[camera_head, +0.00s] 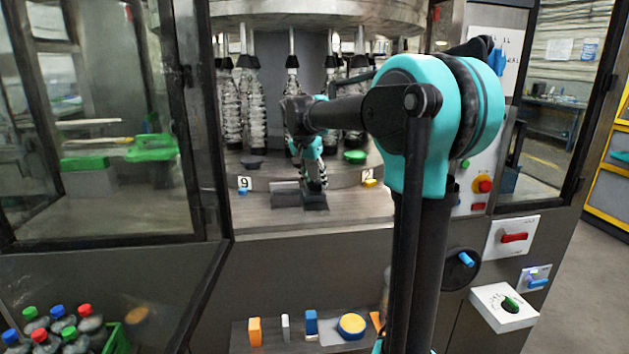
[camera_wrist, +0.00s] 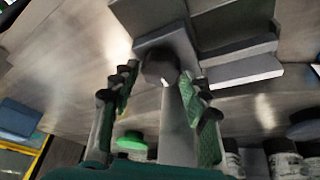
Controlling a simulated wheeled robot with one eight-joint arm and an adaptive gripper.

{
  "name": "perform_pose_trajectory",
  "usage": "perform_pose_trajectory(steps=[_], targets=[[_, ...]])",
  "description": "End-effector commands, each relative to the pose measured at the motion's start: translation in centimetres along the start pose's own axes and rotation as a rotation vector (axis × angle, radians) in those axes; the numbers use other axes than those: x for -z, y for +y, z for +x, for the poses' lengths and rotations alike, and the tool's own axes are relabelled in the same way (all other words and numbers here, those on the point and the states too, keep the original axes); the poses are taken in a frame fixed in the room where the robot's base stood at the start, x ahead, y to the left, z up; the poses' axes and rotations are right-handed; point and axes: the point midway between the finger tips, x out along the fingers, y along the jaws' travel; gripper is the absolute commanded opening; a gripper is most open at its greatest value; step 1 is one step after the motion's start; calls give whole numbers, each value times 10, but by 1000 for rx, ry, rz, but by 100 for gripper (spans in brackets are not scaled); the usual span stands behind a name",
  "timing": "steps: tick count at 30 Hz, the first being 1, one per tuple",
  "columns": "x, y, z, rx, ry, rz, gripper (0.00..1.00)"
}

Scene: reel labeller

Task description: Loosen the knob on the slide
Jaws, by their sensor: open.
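The knob (camera_wrist: 160,68) is a dark, rounded piece on a grey slide block (camera_wrist: 178,42) in the wrist view. My gripper (camera_wrist: 160,82) is open, with one green-padded finger on each side of the knob. I cannot tell whether either finger touches it. In the head view my gripper (camera_head: 315,186) points down over the slide's dark plate (camera_head: 315,206) on the machine's front deck. The knob is hidden behind my fingers there. A grey bar (camera_wrist: 176,120) runs between my fingers in the wrist view.
A grey stepped block (camera_head: 285,193) stands close left of my gripper. The number 9 sign (camera_head: 244,183), a green cap (camera_head: 355,156) and hanging clear bottles (camera_head: 254,105) are near. Coloured pieces, including an orange block (camera_head: 254,331), stand on a lower shelf.

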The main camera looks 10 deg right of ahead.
Motion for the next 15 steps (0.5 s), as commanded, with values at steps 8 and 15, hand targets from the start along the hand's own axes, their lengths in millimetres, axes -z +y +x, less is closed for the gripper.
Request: perform_pose_trajectory(steps=[8, 15], targets=[[0, 0, 3, 0, 0, 0, 46], [0, 0, 3, 0, 0, 0, 23]])
